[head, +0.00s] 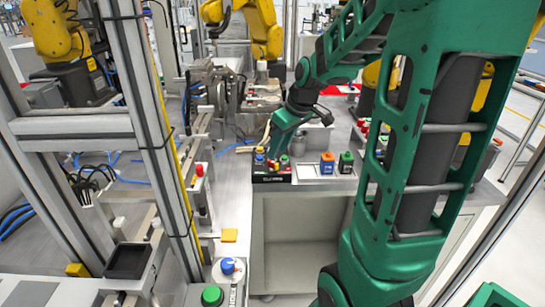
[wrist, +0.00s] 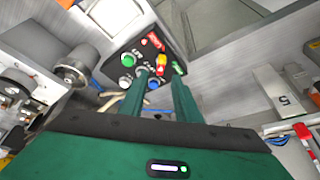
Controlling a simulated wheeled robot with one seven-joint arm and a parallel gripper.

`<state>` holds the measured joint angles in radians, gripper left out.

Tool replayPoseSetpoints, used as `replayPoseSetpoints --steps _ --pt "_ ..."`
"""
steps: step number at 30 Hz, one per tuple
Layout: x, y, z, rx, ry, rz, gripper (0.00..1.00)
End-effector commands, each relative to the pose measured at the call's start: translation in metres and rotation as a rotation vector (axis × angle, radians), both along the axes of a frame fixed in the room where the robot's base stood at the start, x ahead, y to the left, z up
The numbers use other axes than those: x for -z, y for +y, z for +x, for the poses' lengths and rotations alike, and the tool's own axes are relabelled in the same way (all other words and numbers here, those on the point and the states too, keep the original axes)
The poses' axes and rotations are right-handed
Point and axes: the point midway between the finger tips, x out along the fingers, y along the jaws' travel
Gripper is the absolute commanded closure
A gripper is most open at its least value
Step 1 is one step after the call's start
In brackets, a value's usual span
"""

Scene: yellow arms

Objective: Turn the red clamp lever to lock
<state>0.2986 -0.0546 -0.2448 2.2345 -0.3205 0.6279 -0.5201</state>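My gripper (head: 273,150) is at the end of the green arm, low over the black control panel (head: 270,179). In the wrist view its two green fingers (wrist: 161,80) stand apart with a gap between them, and nothing is clearly held. They point at the panel (wrist: 112,66), near a small red and yellow part (wrist: 160,60) and a blue button (wrist: 153,84). I cannot tell whether this part is a lever, nor whether the fingers touch it. A red-topped part (head: 199,170) stands on the left fixture. I cannot make out for sure which red part is the clamp lever.
Blue-and-orange (head: 327,163) and green-topped (head: 346,162) blocks stand right of the panel. A post with a yellow cable (head: 160,130) rises at the left. Blue (head: 228,266) and green (head: 212,296) buttons are at the front. Yellow arms (head: 262,28) stand behind.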

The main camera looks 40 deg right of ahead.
Motion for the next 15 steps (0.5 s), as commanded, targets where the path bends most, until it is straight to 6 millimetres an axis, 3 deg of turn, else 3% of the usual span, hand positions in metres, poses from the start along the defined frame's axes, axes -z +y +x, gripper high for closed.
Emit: replayPoseSetpoints --steps 6,15 --pt "-0.035 -0.003 -0.012 0.000 -0.003 -0.002 0.70" --pt "-0.049 -0.004 -0.018 0.000 0.000 0.000 0.70"
